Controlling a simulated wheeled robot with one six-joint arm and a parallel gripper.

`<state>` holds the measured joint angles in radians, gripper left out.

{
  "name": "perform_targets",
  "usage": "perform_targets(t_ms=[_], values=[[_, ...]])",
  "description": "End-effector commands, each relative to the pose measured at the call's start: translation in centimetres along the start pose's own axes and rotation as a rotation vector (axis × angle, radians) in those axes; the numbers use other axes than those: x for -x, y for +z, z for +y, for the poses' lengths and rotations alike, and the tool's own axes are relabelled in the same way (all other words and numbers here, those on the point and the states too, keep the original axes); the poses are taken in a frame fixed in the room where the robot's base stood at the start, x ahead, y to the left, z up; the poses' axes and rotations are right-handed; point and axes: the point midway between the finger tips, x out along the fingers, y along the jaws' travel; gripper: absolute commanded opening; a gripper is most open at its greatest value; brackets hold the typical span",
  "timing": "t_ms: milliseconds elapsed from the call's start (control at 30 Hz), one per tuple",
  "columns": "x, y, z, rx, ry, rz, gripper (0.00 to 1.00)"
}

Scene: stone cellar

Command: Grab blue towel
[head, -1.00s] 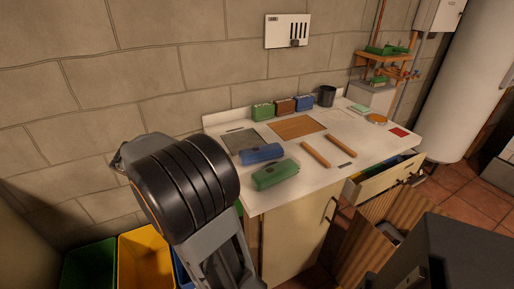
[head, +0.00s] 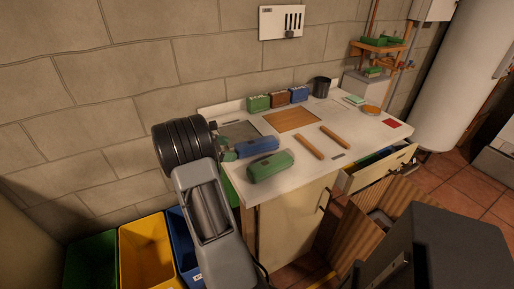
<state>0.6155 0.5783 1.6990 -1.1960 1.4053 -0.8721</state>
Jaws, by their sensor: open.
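The blue towel (head: 258,147) looks like a rolled bundle lying on the white worktop (head: 301,165), near its left end. A similar green bundle (head: 270,166) lies just in front of it. My gripper (head: 230,151) is open at the left end of the blue towel, low over the worktop. My arm's dark wrist hides part of the gripper, and I cannot tell whether it touches the towel.
Green, brown and blue boxes (head: 278,97) stand along the back edge with a dark cup (head: 319,87). Two wooden rods (head: 308,147) lie to the right. An open drawer (head: 377,169) juts out at the front right. Coloured bins (head: 146,249) stand at the lower left.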

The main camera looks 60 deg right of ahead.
Motion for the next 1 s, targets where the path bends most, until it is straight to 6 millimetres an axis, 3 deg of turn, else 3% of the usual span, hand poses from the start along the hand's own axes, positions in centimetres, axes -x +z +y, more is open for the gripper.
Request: perform_targets(t_ms=[167,533,867,1000], values=[[-0.9,0.0,-0.1,0.000,-0.002,0.001,0.94],[-5.2,0.0,-0.2,0.001,-0.002,0.001,0.94],[-5.8,0.1,-0.2,0.000,0.000,0.002,0.94],[-5.8,0.1,-0.2,0.000,0.000,0.002,0.81]])
